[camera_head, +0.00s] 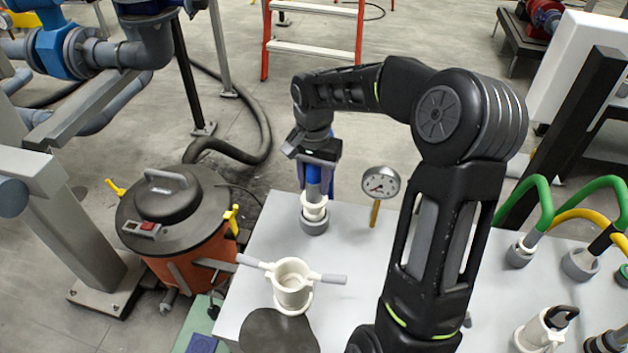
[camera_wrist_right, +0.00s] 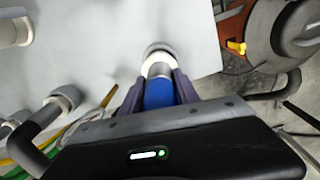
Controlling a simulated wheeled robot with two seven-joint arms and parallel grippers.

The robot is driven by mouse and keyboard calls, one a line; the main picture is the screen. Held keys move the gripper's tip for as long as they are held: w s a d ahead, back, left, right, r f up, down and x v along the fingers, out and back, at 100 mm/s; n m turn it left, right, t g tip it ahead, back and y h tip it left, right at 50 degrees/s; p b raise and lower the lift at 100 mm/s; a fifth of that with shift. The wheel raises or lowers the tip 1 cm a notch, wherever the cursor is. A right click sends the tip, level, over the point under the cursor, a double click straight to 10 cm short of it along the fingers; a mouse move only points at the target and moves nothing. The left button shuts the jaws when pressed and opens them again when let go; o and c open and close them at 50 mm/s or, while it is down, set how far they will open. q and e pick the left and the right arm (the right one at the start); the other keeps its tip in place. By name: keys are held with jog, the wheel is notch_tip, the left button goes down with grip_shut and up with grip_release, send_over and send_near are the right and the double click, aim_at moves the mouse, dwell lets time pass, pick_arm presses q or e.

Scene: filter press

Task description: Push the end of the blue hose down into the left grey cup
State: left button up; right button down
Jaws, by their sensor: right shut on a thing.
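My right gripper (camera_head: 315,172) points down at the left part of the table and is shut on the blue hose (camera_head: 313,187). It also shows in the right wrist view (camera_wrist_right: 158,92), with the blue hose (camera_wrist_right: 158,94) between its fingers. Below the fingers, the hose's end meets a white collar (camera_head: 314,208) right above the left grey cup (camera_head: 314,224). The parts look lined up, and the hose looks about upright. How deep the end sits is hidden by the collar. My left gripper is not in view.
A white two-handled pot (camera_head: 292,285) stands in front of the cup on the pale table (camera_head: 258,240). A pressure gauge (camera_head: 381,184) stands close to the right. Other grey cups (camera_head: 519,254) with green and yellow hoses are farther right. An orange drum (camera_head: 180,235) stands left of the table.

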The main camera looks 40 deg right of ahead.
aim_at(314, 170)
jog(key=shift+f+b, duration=1.4)
jog(key=shift+f, duration=0.5)
jog(key=c, duration=0.8)
grip_release()
jog(key=shift+r, duration=0.1)
jog(key=shift+r, duration=3.85)
jog(key=shift+a, duration=0.1)
